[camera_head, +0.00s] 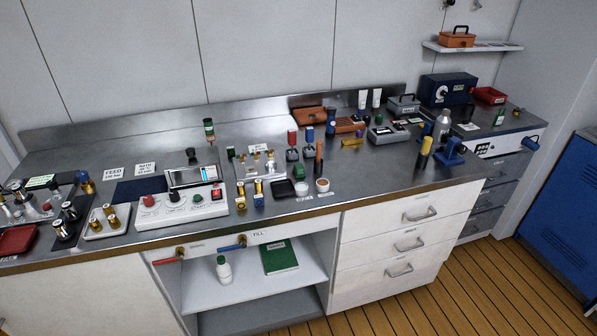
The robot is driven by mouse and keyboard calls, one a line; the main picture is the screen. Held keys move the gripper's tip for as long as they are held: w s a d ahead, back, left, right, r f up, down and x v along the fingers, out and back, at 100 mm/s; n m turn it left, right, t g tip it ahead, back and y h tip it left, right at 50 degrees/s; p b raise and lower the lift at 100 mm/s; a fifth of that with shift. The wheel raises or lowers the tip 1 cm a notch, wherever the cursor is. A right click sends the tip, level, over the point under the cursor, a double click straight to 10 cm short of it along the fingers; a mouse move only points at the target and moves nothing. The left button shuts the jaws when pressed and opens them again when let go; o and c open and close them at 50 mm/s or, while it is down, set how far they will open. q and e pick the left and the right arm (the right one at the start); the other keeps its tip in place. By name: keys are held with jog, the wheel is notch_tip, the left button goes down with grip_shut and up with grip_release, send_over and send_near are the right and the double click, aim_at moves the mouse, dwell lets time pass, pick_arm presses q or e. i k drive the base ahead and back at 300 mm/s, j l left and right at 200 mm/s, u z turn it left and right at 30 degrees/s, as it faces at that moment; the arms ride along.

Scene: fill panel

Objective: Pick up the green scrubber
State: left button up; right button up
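A small green block (299,172), which looks like the green scrubber, sits on the steel counter (340,184) near the middle. It stands just behind a black dish (283,189) and left of some upright cylinders. It is too small in the picture to make out its texture. Neither of my grippers shows in the head view.
A white control box (181,207) stands to the left. Drawers (409,243) and an open shelf (250,279) are below the counter.

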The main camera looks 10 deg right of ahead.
aim_at(298, 170)
jog(key=i+j+z, duration=0.15)
jog(key=j+z, duration=0.15)
jog(key=j, duration=0.45)
jog(key=j+z, duration=0.3)
jog(key=j, duration=0.45)
jog(key=i, duration=0.05)
